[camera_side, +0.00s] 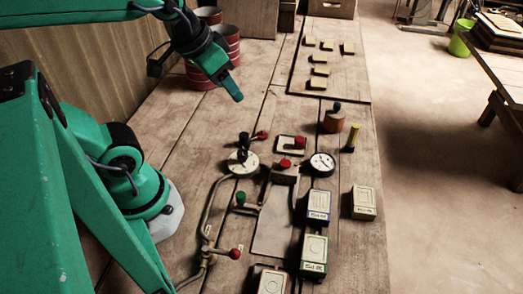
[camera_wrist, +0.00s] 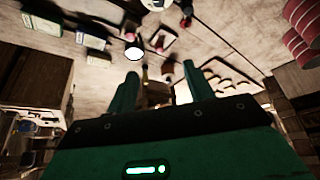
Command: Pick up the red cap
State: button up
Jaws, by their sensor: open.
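Several red pieces show in the side view, and I cannot tell for sure which is the red cap. One red cap-like piece (camera_side: 285,163) sits on top of a metal block in the middle of the bench. Another red piece (camera_side: 300,142) sits on a pale square plate just behind it. Red ball knobs are on a lever end (camera_side: 262,134) and on a front lever (camera_side: 235,253). My gripper (camera_side: 237,96) is above the bench, behind and left of these pieces, apart from them. In the wrist view my gripper (camera_wrist: 161,83) is open, with nothing seen between its fingers.
Two round dials (camera_side: 322,164) (camera_side: 243,162), pipes and small labelled boxes (camera_side: 318,205) crowd the front of the bench. A wooden-looking knobbed piece (camera_side: 334,121) stands behind the right dial. Small yellowish tiles (camera_side: 319,70) lie on a board at the back. Red tins (camera_side: 228,40) stand back left.

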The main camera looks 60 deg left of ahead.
jog(key=w+f+n+g, duration=0.3)
jog(key=w+f, duration=0.1)
jog(key=w, duration=0.8)
jog(key=n+g, duration=0.2)
send_near(300, 139)
jog(key=shift+s+f, duration=0.15)
jog(key=shift+f, duration=0.05)
jog(key=shift+w+f, duration=0.25)
jog(key=shift+f, duration=4.15)
jog(key=c, duration=1)
jog(key=shift+r, duration=0.15)
